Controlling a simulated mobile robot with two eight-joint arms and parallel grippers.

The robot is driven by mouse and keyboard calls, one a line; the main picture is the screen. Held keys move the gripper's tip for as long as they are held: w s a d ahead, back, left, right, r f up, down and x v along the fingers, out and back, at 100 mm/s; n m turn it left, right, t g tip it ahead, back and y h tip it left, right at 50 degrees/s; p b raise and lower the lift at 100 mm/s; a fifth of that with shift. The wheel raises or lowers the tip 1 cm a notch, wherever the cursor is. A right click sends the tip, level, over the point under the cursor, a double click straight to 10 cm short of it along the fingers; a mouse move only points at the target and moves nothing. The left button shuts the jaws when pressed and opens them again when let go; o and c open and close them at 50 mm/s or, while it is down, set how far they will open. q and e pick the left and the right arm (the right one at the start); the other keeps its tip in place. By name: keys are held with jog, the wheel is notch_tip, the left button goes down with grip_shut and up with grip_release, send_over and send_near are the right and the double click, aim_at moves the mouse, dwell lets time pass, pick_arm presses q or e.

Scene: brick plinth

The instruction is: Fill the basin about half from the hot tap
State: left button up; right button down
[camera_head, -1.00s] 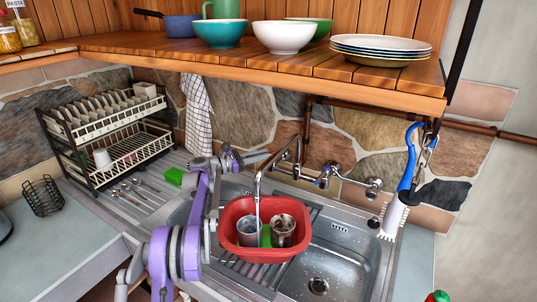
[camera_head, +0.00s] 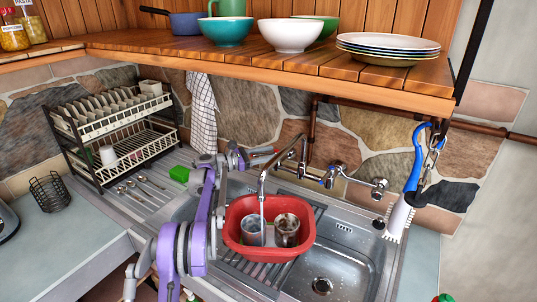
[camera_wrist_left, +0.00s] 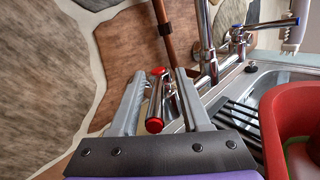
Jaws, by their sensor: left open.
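The red basin (camera_head: 238,240) stands in the sink under the curved spout (camera_head: 266,178). A thin stream of water (camera_head: 262,206) falls from the spout into it. Two metal mugs (camera_head: 287,230) are in the basin; the water level is hard to tell. The hot tap handle with red ends (camera_wrist_left: 155,100) shows between the fingers of my left gripper (camera_wrist_left: 160,95), which is open around it; I cannot tell whether they touch. In the head view the left gripper (camera_head: 255,158) is at the left end of the tap fitting. My right gripper is not in view.
The blue-marked tap (camera_head: 330,178) is right of the spout. A wooden shelf (camera_head: 270,62) with bowls and plates overhangs the sink. A brush (camera_head: 398,215) hangs at right. A dish rack (camera_head: 110,130) and green sponge (camera_head: 179,174) are left.

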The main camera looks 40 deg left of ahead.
pick_arm(q)
jog(key=b+v, duration=0.1)
jog(key=v, duration=0.9)
jog(key=shift+s+b, duration=0.2)
jog(key=shift+b, duration=0.15)
jog(key=shift+a, duration=0.1)
dwell(6.5)
